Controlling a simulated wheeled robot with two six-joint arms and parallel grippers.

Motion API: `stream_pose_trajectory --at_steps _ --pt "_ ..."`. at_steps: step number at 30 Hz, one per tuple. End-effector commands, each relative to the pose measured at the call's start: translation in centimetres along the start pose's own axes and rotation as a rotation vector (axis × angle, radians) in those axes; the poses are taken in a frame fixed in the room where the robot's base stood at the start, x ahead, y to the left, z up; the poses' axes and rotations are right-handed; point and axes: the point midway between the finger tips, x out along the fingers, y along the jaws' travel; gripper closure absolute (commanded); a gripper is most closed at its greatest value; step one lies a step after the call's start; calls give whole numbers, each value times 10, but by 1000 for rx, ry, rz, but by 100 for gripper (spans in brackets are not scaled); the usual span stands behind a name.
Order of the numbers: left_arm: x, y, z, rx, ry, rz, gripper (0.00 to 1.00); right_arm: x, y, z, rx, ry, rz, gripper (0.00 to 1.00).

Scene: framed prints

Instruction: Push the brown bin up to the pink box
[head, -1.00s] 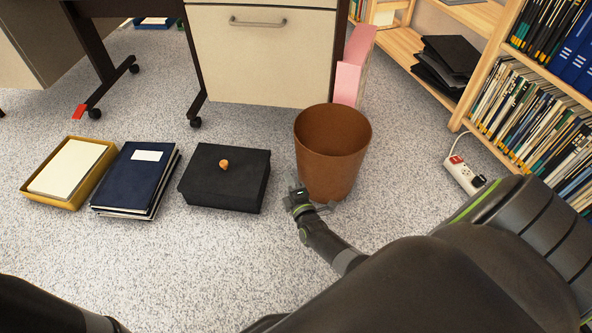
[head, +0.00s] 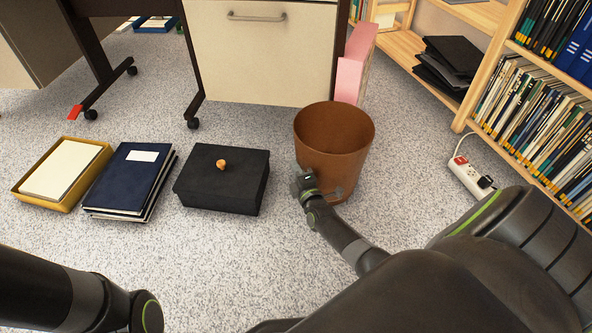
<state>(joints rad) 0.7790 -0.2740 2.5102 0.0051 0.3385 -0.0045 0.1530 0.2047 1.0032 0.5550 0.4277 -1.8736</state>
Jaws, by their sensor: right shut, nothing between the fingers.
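The brown bin (head: 340,148) stands upright on the carpet, right of centre in the head view, and looks empty. The pink box (head: 353,72) stands behind it beside the drawer cabinet, its lower part hidden by the bin's rim. My right gripper (head: 322,190) is shut and empty at the bin's near lower side. It overlaps the bin in the picture; I cannot tell surely whether it touches. At the lower left only part of my left arm shows; its gripper is out of view.
A black box (head: 222,190) with a small orange object (head: 221,164) on it lies left of the bin. Navy folders (head: 128,180) and a yellow tray (head: 32,199) lie further left. A power strip (head: 468,178) and bookshelf (head: 482,95) are on the right. Carpet in front is clear.

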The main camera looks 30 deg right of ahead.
Motion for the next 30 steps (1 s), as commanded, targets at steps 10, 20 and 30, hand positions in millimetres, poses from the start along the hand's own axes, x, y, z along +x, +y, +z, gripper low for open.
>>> stream_pose_trajectory --at_steps 10,20,30 --pt "0 0 0 0 0 0 52 -1 0 2 -1 0 -1 100" --pt "10 2 3 0 12 6 52 -12 1 34 -1 0 -1 100" --pt "8 1 2 5 9 12 52 -12 0 34 0 1 0 100"
